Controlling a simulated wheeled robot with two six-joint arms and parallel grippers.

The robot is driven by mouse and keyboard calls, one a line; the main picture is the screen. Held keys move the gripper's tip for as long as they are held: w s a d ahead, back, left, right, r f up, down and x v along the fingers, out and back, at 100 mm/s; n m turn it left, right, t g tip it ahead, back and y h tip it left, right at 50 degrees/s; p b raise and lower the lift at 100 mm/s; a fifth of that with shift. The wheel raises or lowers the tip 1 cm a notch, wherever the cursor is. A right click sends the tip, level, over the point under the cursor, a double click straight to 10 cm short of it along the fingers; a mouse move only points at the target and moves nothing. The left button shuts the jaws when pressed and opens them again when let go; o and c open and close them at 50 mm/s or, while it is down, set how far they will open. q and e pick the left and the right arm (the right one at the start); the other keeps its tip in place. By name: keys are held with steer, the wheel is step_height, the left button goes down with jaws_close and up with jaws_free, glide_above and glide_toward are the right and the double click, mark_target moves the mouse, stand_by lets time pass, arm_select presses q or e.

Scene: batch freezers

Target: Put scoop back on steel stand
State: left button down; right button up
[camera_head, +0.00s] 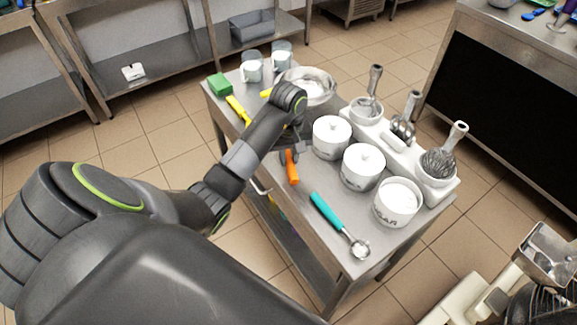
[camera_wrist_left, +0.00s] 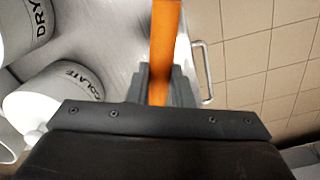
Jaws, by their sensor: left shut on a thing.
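My left gripper (camera_head: 287,150) is over the near left edge of the steel table (camera_head: 300,205), partly hidden by its own arm. It is shut on an orange handle (camera_head: 292,172), which also shows between the fingers in the left wrist view (camera_wrist_left: 163,50). The head of this orange-handled tool is hidden in both views. A teal-handled scoop (camera_head: 328,212) lies on the table's front end, its round steel head toward the right. I cannot tell which thing is the steel stand.
A steel bowl (camera_head: 318,85), glass jugs (camera_head: 251,68), yellow-handled tools (camera_head: 238,110) and a green block (camera_head: 219,84) occupy the far end.

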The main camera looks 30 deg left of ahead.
arm_select(q)
steer(key=shift+f, duration=0.55)
steer(key=shift+f+b, duration=0.35)
steer(key=shift+b, duration=0.2)
steer(key=shift+f, duration=1.25)
arm_select(e)
steer(key=shift+d+f, duration=0.45)
steer(key=shift+f, duration=0.2)
arm_select(q)
steer(key=shift+f, duration=0.2)
steer(key=c, duration=1.3)
jaws_free()
arm_select(e)
steer(key=shift+a+f, duration=0.15)
